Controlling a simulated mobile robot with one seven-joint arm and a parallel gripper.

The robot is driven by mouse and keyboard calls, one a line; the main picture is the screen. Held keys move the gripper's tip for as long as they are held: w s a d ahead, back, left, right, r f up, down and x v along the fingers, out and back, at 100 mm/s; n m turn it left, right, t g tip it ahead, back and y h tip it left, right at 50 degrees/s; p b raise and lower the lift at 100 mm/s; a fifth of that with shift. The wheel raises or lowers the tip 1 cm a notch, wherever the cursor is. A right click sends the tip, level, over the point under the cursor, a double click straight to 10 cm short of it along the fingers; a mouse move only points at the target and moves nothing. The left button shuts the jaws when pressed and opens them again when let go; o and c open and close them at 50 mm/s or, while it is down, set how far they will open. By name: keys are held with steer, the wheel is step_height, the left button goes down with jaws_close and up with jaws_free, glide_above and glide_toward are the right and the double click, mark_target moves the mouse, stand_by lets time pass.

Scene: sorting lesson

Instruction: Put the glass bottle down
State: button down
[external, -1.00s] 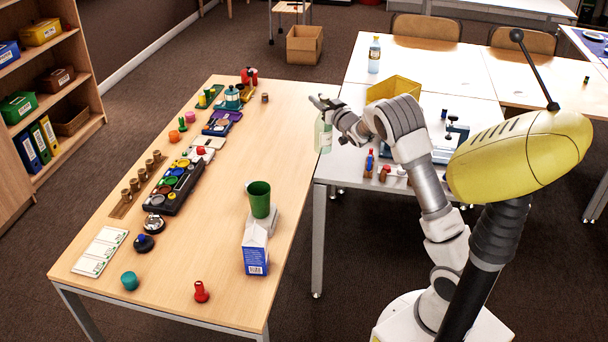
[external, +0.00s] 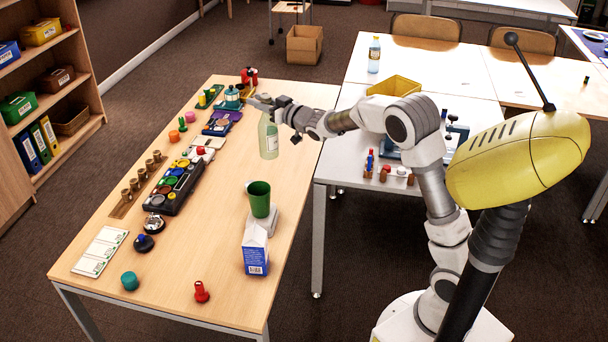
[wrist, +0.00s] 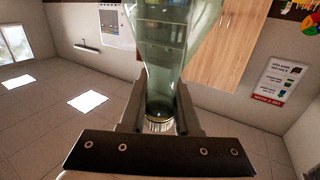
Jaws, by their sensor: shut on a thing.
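The glass bottle (external: 268,140) is pale green and see-through, with a light label. It is upright over the far right part of the wooden table (external: 225,240) in the external view. My gripper (external: 266,108) is shut on the bottle near its neck. I cannot tell whether the bottle's base touches the tabletop. In the wrist view the bottle (wrist: 175,45) fills the top middle, with its capped neck between the two fingers of my gripper (wrist: 160,108).
Left of the bottle is a row of sorting items, including a black tray of coloured discs (external: 175,187). Nearer stand a green cup (external: 259,198) and a milk carton (external: 255,250). Bare wood lies between them and the bottle. A white table (external: 345,165) stands to the right.

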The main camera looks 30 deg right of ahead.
steer(key=s+a+n+g+y, duration=0.2)
steer(key=s+a+n+y, duration=0.3)
steer(key=a, duration=0.8)
steer(key=s+a+n+g+y, duration=0.1)
steer(key=s+a+g+y, duration=0.15)
steer(key=s+a, duration=0.7)
steer(key=w+a+f, duration=0.2)
steer(key=f, duration=0.3)
steer(key=w+a+f, duration=0.2)
steer(key=f, duration=0.3)
steer(key=s+a+f+b, duration=0.2)
steer(key=a+f+b, duration=0.1)
steer(key=a+f, duration=0.8)
steer(key=shift+s, duration=0.15)
steer(key=shift+f, duration=0.3)
steer(key=c, duration=0.6)
jaws_free()
steer(key=shift+c, duration=0.2)
